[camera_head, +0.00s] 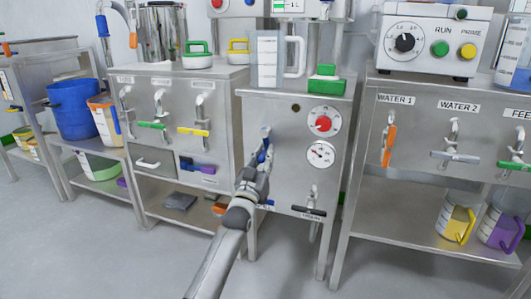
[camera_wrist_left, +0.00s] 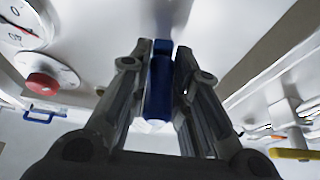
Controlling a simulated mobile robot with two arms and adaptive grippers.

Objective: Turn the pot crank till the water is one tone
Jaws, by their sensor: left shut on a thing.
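My left gripper (camera_head: 263,160) reaches the front of the middle steel cabinet (camera_head: 275,112). Its fingers are shut on a blue handle (camera_head: 267,145). In the left wrist view the blue handle (camera_wrist_left: 159,85) stands between the two fingers of the gripper (camera_wrist_left: 160,75). The fingers cover part of it, and I cannot tell whether it is the pot's crank. A tall steel pot (camera_head: 163,32) stands on the left cabinet; its inside and any water are hidden. My right gripper is not in view.
The middle cabinet carries a red-centred dial (camera_head: 323,122), a gauge (camera_head: 320,154) and a black-handled tap (camera_head: 312,210). A clear jug (camera_head: 266,62) and a green block (camera_head: 326,82) stand on top. Taps with coloured levers line both neighbouring cabinets. Open floor (camera_head: 120,255) lies in front.

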